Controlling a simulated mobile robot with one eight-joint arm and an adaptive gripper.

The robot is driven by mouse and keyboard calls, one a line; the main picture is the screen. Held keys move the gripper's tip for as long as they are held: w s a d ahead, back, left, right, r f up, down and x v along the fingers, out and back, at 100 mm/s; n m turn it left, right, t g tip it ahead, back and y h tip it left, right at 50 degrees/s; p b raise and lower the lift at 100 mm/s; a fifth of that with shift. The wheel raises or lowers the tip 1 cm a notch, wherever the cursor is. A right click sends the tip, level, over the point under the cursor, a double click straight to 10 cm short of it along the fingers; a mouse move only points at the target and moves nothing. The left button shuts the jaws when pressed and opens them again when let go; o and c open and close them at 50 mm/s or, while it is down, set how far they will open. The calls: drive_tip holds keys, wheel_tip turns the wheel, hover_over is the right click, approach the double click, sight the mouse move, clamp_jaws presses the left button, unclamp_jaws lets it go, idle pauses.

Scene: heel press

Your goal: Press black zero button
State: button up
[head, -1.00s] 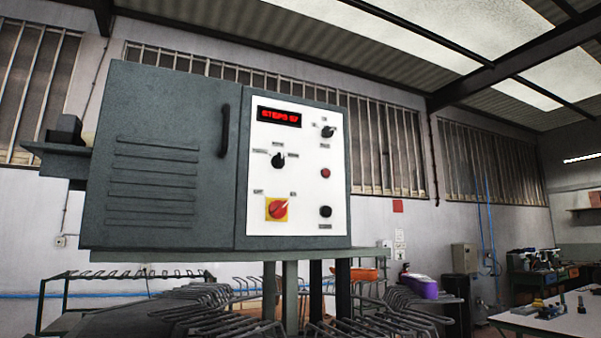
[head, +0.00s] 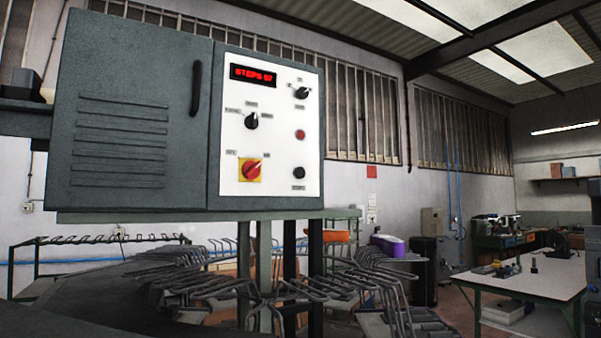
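The grey control cabinet (head: 130,130) fills the upper left of the head view. Its white panel (head: 275,110) is at the cabinet's right side. A black round button (head: 298,172) sits at the panel's lower right, with a small label below it too small to read surely. Above it are a red button (head: 300,134) and a black selector knob (head: 301,92). Another black knob (head: 252,121) and a red switch on a yellow plate (head: 251,170) are to the left. The red display (head: 253,75) seems to read "STEPS 57". My gripper is not in view.
Metal rod racks (head: 210,275) stand below and in front of the cabinet. A purple item (head: 388,245) and an orange one (head: 336,237) lie behind them. A white-topped workbench (head: 520,277) is at the right, with floor showing between it and the racks.

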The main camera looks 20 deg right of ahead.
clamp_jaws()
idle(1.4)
